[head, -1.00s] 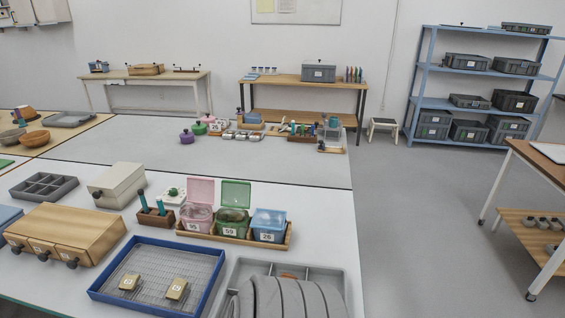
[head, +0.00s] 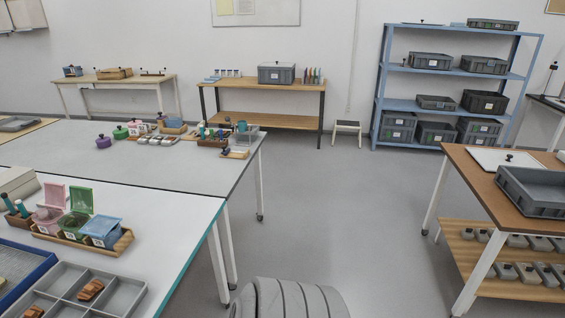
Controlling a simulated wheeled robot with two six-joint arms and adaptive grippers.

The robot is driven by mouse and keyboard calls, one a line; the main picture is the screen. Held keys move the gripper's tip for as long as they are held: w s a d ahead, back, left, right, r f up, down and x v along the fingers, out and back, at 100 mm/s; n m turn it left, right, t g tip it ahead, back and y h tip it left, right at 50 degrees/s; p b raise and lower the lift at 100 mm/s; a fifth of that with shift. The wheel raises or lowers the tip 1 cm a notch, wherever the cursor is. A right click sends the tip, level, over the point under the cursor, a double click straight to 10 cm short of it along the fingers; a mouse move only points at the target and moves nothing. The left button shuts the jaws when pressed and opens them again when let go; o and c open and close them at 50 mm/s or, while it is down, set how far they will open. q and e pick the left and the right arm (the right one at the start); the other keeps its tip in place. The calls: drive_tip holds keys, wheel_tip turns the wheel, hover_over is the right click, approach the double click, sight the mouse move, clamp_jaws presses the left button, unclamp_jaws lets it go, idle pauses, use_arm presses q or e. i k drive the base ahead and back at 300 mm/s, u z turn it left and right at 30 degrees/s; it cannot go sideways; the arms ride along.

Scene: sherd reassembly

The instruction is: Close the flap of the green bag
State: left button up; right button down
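The green bag (head: 74,226) is a small see-through green box standing in a wooden tray on the white table at the left. Its flap (head: 82,200) stands up, open. Dark contents show faintly inside it. Neither of my grippers shows in the head view. A grey ribbed part of my own body is at the bottom middle, right of the table.
A grey divided tray (head: 75,292) with brown sherds is at the table's front. A blue-rimmed tray (head: 22,275) lies left of it. Open floor (head: 330,210) stretches right of the table. A brown-topped table (head: 465,175) with a grey bin stands right.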

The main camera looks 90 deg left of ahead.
sight(81, 198)
drive_tip(key=i, duration=0.2)
drive_tip(key=u, duration=2.65)
drive_tip(key=i, duration=3.45)
drive_tip(key=u, duration=3.6)
